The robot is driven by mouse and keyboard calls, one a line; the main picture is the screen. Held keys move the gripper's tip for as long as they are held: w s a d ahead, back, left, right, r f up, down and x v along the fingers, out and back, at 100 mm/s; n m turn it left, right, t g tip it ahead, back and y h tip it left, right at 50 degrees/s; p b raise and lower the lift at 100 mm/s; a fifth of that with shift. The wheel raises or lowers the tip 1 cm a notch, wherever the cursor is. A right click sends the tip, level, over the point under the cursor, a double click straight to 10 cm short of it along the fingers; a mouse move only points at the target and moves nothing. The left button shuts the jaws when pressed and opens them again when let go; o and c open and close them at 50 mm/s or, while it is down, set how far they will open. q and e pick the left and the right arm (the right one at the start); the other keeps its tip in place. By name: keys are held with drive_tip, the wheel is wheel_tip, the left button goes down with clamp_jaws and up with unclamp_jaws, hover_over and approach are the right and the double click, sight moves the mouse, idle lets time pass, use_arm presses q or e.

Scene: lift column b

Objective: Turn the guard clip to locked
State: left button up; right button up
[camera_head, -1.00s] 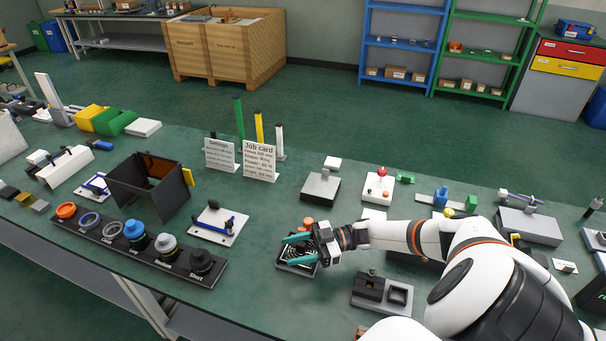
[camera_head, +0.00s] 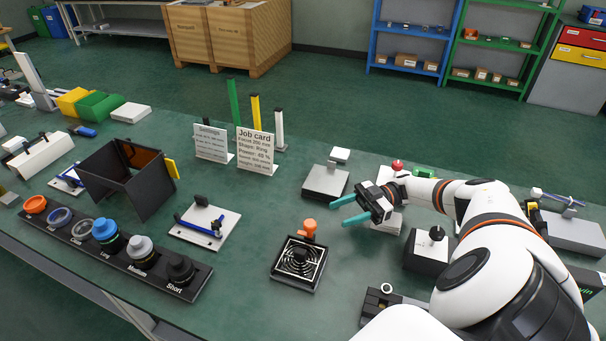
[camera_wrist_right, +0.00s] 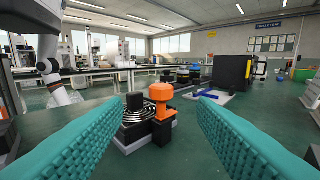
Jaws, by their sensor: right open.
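My right gripper (camera_head: 338,212) is open and empty above the bench, its teal fingers pointing left in the head view. Left of and nearer than the fingertips stands a black square fixture (camera_head: 299,263) with pale rings and a dark central knob. An orange knob-shaped piece (camera_head: 308,228) stands at its far edge. In the right wrist view this orange piece (camera_wrist_right: 161,94) shows ahead, between the open fingers and apart from them. No label names the guard clip, so I cannot tell for certain which part it is. My left gripper is not in view.
A dark box-like shield (camera_head: 110,180) with a yellow tab stands left. A black rack of labelled rings and lenses (camera_head: 140,262) lies along the front edge. A white plate with a blue bar (camera_head: 205,228), a job card (camera_head: 256,150) and a grey block (camera_head: 325,182) stand around the fixture.

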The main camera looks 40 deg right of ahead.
sight(304, 227)
drive_tip(key=shift+w+a+f+p, duration=0.1)
drive_tip(key=shift+w+a+p, duration=0.15)
drive_tip(key=shift+a+p, duration=0.2)
drive_tip(key=p+x, duration=0.5)
drive_tip(key=x, duration=0.5)
drive_tip(key=shift+a+f, duration=0.1)
drive_tip(key=shift+a, duration=0.3)
drive_tip(key=shift+w, duration=0.1)
